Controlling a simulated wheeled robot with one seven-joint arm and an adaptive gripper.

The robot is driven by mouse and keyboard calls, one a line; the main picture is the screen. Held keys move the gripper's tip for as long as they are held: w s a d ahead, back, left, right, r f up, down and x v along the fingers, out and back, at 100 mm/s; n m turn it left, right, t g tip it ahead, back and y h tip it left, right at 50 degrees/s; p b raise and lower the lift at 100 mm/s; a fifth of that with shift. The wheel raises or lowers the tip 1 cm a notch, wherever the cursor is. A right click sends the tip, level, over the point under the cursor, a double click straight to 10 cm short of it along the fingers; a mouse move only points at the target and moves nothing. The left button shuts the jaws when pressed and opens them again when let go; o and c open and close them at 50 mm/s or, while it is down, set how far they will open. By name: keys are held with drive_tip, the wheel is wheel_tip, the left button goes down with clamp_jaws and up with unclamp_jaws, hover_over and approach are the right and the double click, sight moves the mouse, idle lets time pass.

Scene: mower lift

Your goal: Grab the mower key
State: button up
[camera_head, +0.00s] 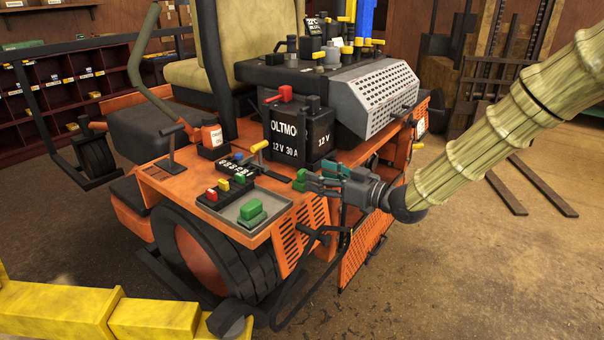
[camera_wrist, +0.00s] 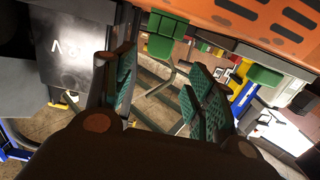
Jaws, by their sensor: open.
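No part is plainly marked as the mower key. A small green block (camera_head: 300,179) sits on the right edge of the orange mower deck, just left of my fingertips. My gripper (camera_head: 322,178) is beside the mower, its teal-padded fingers pointing left toward that block. In the wrist view my gripper (camera_wrist: 160,88) is open, with nothing seen held between the pads. A green block (camera_wrist: 166,35) hangs near the top there, beyond the left finger, and a second green block (camera_wrist: 264,76) is to the right. I cannot tell whether either is the key.
A black battery box (camera_head: 298,130) stands behind the fingers. A tray (camera_head: 236,205) with a larger green block (camera_head: 252,211) and a yellow-handled lever (camera_head: 260,148) are on the deck. A yellow beam (camera_head: 150,318) crosses the lower left.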

sight(305, 171)
drive_tip(key=shift+w+f+p+x, duration=0.15)
drive_tip(key=shift+p+x, duration=0.45)
drive_tip(key=shift+x, duration=1.1)
drive_tip(key=shift+w+f+p+x, duration=0.1)
drive_tip(key=shift+p+x, duration=0.5)
drive_tip(key=shift+x, duration=1.1)
drive_tip(key=shift+d, duration=0.25)
drive_tip(key=c, duration=1)
